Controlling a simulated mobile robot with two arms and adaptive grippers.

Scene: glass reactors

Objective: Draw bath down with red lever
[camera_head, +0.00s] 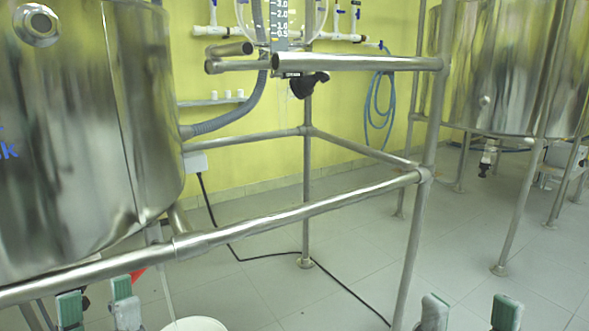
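The bath is a large polished steel vessel (85,130) filling the left side of the head view. A small red piece, apparently the red lever (138,274), shows under the vessel, just below the front rail. It is partly hidden by the rail and my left gripper. My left gripper (97,306) is at the bottom left, fingers apart with nothing seen between them; it appears just left of the red piece, and I see no grip on it. My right gripper (470,313) is at the bottom right, fingers apart and empty.
A steel rail (300,212) crosses in front of the vessel. A white round container (195,325) stands low, right of my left gripper. A black cable (275,257) runs over the tiled floor. Another steel vessel (510,80) stands at right. Floor between is mostly clear.

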